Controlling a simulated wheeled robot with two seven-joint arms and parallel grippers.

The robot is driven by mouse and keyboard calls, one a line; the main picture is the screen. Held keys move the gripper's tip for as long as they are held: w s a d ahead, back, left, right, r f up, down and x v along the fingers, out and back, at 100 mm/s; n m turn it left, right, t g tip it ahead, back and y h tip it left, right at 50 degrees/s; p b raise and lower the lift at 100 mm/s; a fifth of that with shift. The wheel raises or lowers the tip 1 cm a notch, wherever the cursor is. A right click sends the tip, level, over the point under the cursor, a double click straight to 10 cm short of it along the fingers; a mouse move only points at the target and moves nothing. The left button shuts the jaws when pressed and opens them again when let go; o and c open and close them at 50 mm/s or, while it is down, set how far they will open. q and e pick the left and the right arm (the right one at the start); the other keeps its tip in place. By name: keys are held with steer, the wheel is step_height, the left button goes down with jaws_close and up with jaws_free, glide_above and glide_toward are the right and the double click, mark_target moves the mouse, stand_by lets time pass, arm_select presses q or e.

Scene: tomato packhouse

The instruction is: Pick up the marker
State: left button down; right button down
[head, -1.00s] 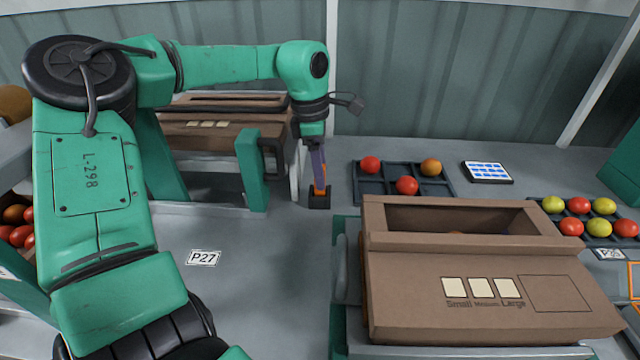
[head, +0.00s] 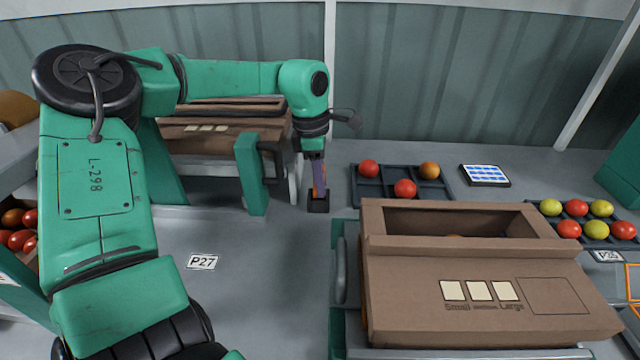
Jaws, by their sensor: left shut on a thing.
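The marker (head: 322,191) shows as a thin upright strip with orange on it, just above a small black holder (head: 318,205) on the grey bench. Its lower end is at or in the holder; I cannot tell how deep. My left gripper (head: 317,178) points straight down from the green wrist and is shut on the marker. The fingers and the wrist hide the marker's upper part. My right gripper is not in view.
A cardboard box (head: 480,270) stands at the front right. Behind it is a dark tray (head: 375,188) with several tomatoes, and a tablet (head: 485,174). A green post (head: 252,175) stands left of the gripper. The bench near label P27 (head: 202,262) is clear.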

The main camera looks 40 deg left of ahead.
arm_select(q)
step_height(320, 180, up, 24)
steer(key=p, duration=0.8)
steer(key=shift+r, duration=0.1)
